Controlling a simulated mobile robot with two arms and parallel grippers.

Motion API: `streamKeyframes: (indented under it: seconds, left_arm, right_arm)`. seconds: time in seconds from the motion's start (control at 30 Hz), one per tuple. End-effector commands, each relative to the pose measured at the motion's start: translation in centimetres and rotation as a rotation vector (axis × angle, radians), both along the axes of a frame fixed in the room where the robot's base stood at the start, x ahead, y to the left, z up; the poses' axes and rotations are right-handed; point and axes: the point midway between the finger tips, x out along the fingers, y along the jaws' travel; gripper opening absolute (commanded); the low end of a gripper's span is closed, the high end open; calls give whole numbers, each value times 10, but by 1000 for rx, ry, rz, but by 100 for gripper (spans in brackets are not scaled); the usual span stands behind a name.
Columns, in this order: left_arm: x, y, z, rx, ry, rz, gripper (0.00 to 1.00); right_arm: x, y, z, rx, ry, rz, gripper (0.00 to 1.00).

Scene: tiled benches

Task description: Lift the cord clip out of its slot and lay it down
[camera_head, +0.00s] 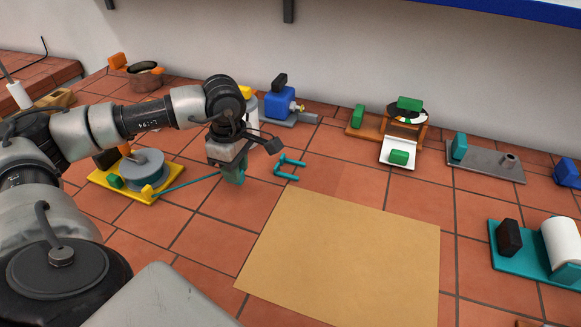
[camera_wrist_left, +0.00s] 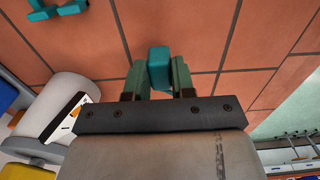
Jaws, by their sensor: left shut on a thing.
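My left gripper (camera_head: 235,178) is shut on a small teal block, which I take for the cord clip (camera_wrist_left: 158,66); it sits between the two green fingers in the wrist view. The gripper points down above the tiles, left of the tan mat. A thin teal cord (camera_head: 190,183) runs from the gripper to a grey reel (camera_head: 143,170) on a yellow base (camera_head: 108,181). A teal forked piece (camera_head: 290,166) lies on the tiles just right of the gripper, apart from the clip. It also shows in the wrist view (camera_wrist_left: 55,9). Which part is the slot is unclear. My right gripper is out of view.
A flat tan mat (camera_head: 345,260) covers the bench front, bare. A pot (camera_head: 146,76) stands far left.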

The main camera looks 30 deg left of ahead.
Motion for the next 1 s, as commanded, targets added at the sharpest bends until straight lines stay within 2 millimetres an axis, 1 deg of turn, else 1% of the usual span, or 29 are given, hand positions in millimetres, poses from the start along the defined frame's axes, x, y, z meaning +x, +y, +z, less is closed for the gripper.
streamKeyframes:
  seconds: [0.9,0.93,1.0]
  left_arm:
    - [0,0,-29,0,0,0,0]
    - [0,0,-28,0,0,0,27]
    - [0,0,-27,0,0,0,38]
  right_arm:
    - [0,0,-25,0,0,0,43]
    - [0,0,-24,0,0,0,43]
    - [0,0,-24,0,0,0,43]
